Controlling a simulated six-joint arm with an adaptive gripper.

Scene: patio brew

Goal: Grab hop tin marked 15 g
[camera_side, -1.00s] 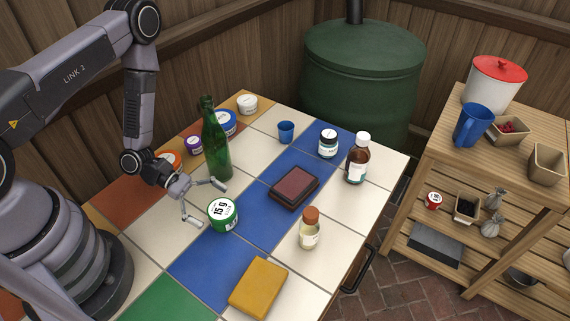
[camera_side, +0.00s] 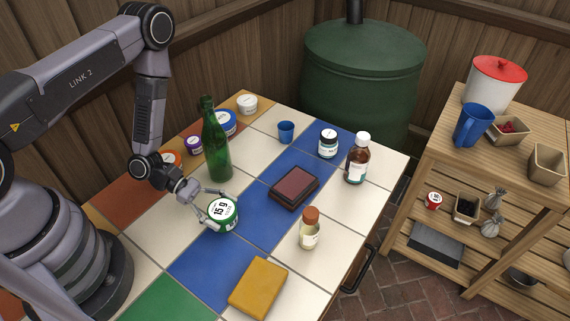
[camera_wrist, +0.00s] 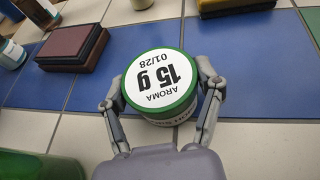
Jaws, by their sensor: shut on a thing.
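The hop tin marked 15 g (camera_side: 222,212) is a round tin with a green rim and a white lid. It stands upright on the tiled table. In the wrist view the tin's lid (camera_wrist: 160,80) reads "AROMA 15 g 01/28". My gripper (camera_side: 217,207) has its fingers on both sides of the tin and is shut on it. In the wrist view my gripper (camera_wrist: 160,100) shows a finger on the left and right of the tin.
A tall green bottle (camera_side: 216,150) stands close behind my gripper.

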